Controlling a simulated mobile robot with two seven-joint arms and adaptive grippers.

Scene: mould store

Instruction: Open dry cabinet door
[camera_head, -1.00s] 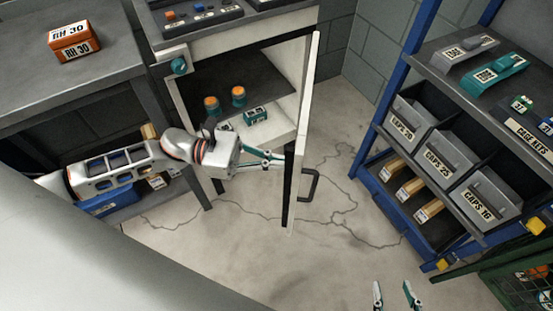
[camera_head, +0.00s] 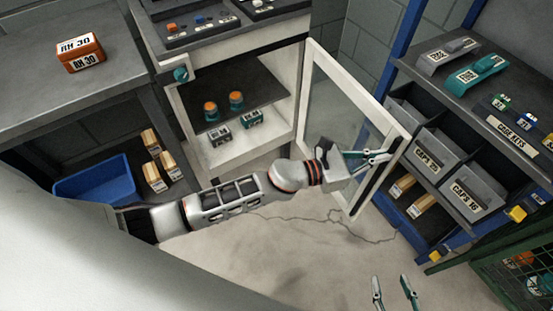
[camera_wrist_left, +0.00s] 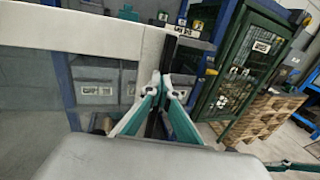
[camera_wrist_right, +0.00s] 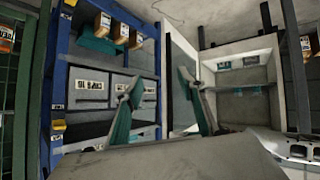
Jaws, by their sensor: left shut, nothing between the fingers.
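The dry cabinet (camera_head: 240,163) is white, with its door (camera_head: 318,62) swung wide out to the right. The door has a white frame around a glass pane; its handle is hidden now. My left gripper (camera_head: 378,157) is shut and empty, at the inner side of the door near its free edge. In the left wrist view the fingertips (camera_wrist_left: 162,84) meet in front of the door's dark edge strip; I cannot tell whether they touch it. My right gripper (camera_head: 392,292) is open and empty, low in the head view and away from the door. Its spread fingers show in the right wrist view (camera_wrist_right: 160,98).
Orange-capped jars (camera_head: 236,101) and small labelled boxes (camera_head: 251,117) stand inside the cabinet. A blue-framed rack (camera_head: 398,60) with grey bins (camera_head: 440,155) stands close to the door's free edge. A bench (camera_head: 100,95) is at left. Cracked floor (camera_head: 300,250) lies clear in front.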

